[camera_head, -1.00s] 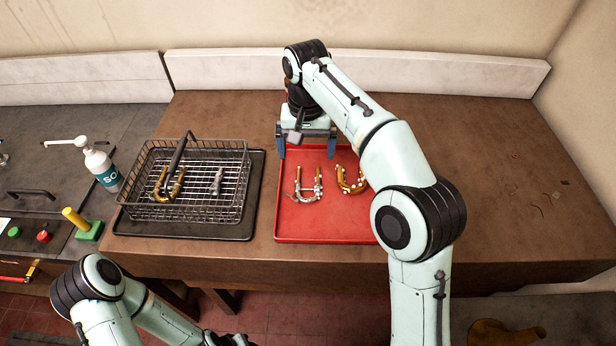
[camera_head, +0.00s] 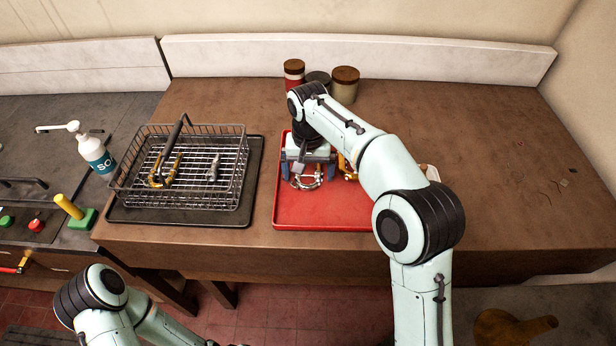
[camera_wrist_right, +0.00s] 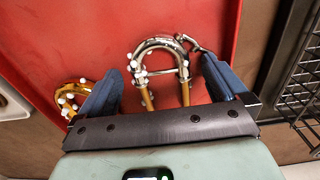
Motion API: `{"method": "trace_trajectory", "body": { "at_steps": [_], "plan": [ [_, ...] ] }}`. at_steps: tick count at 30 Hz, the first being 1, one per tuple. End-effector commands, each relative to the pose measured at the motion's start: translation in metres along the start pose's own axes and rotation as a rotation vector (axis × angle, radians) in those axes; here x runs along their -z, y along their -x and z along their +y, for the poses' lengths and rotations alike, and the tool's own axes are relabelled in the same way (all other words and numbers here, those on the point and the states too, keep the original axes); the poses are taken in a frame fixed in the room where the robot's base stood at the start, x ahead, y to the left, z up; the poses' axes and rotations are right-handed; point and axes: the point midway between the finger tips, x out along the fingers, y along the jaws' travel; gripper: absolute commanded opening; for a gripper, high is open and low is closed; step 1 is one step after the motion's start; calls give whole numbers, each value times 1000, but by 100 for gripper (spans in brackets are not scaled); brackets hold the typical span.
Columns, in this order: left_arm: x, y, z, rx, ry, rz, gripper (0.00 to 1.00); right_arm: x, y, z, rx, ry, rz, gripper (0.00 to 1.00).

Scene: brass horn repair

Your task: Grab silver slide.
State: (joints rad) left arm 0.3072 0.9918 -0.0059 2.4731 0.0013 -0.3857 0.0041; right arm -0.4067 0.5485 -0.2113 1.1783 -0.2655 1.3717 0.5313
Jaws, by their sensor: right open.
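The silver slide (camera_head: 306,181) is a U-shaped tube with a silver bow and brass-coloured legs. It lies on the red tray (camera_head: 322,212). In the right wrist view the silver slide (camera_wrist_right: 158,48) shows between the blue fingers, its legs running under the gripper's edge. My right gripper (camera_head: 308,174) is over it, open, one finger on each side. In the right wrist view the fingers of the gripper (camera_wrist_right: 165,80) appear apart from the tube. My left arm is at the lower left in the head view; its gripper is not clearly visible.
A golden slide (camera_wrist_right: 72,97) lies beside the left finger in the wrist view. A wire basket (camera_head: 182,200) with a brass slide (camera_head: 158,180) and a small silver part (camera_head: 213,168) stands left of the tray. Jars (camera_head: 345,84) stand behind my right arm. The tray's front is clear.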

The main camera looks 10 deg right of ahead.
Motion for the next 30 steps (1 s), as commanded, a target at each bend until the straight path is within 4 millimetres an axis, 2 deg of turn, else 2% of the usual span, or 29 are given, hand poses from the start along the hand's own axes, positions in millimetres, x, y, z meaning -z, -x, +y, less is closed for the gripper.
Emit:
{"method": "trace_trajectory", "body": {
  "at_steps": [4,5,10,18,22,26,30],
  "plan": [
    [0,1,0,0,0,1,41,0,1,0,0,0,1,100],
    [0,1,0,0,0,1,41,0,1,0,0,0,1,97],
    [0,1,0,0,0,1,41,0,1,0,0,0,1,41],
    [0,1,0,0,0,1,41,0,2,0,1,0,1,39],
    [2,4,2,-1,-1,3,41,1,11,-1,2,0,3,39],
    [6,12,6,-3,-3,8,41,1,35,-1,3,1,6,39],
    [14,27,15,-7,-7,21,41,2,75,-2,4,1,9,39]
  ]
}}
